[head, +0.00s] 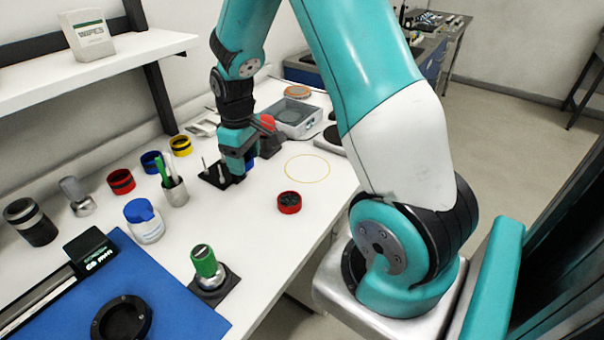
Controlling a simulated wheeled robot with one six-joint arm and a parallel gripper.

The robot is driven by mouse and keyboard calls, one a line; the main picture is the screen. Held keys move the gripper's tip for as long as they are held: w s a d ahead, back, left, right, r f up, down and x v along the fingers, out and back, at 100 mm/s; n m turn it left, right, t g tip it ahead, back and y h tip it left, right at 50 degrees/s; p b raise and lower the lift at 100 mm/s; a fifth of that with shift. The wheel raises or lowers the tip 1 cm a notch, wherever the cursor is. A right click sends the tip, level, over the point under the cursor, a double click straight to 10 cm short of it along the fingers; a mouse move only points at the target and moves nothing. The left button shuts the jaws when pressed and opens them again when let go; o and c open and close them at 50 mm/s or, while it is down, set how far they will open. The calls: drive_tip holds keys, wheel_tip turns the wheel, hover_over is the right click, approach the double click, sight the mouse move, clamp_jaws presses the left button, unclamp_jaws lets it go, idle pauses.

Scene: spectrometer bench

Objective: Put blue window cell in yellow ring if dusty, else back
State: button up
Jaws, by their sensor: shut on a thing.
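My gripper (238,165) points down at a black stand with upright posts (214,176) on the white bench. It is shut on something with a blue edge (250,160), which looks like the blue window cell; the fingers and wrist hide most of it. I cannot tell whether it touches the stand or whether its window is dusty. The thin yellow ring (307,168) lies flat on the bench to the right of my gripper and is empty. A blue-banded round holder or cell (151,162) stands at the back left.
Red (121,182) and yellow (180,145) banded round pieces stand along the back. A red round piece (289,202) lies in front of the yellow ring. A grey box (294,118) is behind.

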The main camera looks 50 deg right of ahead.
drive_tip(key=s+d+r+n+b, duration=0.1)
drive_tip(key=d+r+n+b, duration=0.3)
drive_tip(key=d, duration=0.5)
wheel_tip(320, 180, up, 8)
drive_tip(key=n+b, duration=0.2)
hover_over(310, 168)
wheel_tip(310, 168, down, 19)
drive_tip(key=shift+w+f, duration=0.1)
drive_tip(key=o, duration=1)
